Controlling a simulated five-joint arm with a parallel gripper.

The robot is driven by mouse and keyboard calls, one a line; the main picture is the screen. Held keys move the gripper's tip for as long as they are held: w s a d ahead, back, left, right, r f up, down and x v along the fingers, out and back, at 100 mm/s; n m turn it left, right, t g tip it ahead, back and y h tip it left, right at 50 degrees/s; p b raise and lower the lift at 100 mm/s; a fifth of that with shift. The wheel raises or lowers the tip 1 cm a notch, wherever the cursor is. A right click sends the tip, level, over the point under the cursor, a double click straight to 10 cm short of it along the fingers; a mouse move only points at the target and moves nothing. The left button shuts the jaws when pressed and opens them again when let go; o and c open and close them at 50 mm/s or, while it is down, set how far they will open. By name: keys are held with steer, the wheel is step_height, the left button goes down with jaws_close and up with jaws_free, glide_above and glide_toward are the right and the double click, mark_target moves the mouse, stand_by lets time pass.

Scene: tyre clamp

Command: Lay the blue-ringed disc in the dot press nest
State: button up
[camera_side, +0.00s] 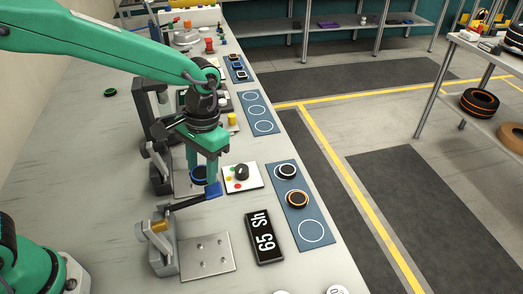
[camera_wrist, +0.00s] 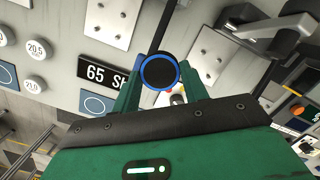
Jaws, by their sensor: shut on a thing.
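The blue-ringed disc (camera_wrist: 160,72) is black with a bright blue rim. My gripper (camera_wrist: 159,88) is shut on it, with a green finger on either side in the wrist view. In the side view the disc (camera_side: 199,175) hangs at my gripper (camera_side: 207,178), over the left row of stations. A dark bar with a blue end (camera_side: 190,202) lies just below the gripper. Metal plates with small holes stand there: the near plate (camera_side: 207,256) is bare, the farther plate (camera_side: 187,180) is partly hidden by the gripper. I cannot tell which nest is the dot press.
A blue mat (camera_side: 284,222) holds a white-ringed disc (camera_side: 287,170) and an orange-ringed disc (camera_side: 297,199); its near ring is empty. A black "65 Sh" sign (camera_side: 263,238) lies left of it. A white panel (camera_side: 241,177) with a black knob and coloured dots stands beside the gripper.

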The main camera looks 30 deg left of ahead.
steer(key=w+a+f, duration=0.2)
steer(key=a, duration=0.1)
steer(key=w+a+f, duration=0.2)
steer(key=w+a, duration=0.1)
steer(key=w+a+f, duration=0.2)
steer(key=a+f, duration=0.1)
steer(key=shift+w, duration=0.2)
steer(key=shift+f, duration=2)
steer(key=shift+f, duration=0.7)
steer(key=o, duration=1.1)
steer(key=shift+c, duration=0.2)
steer(key=shift+s+d, duration=0.1)
steer(key=shift+r, duration=0.1)
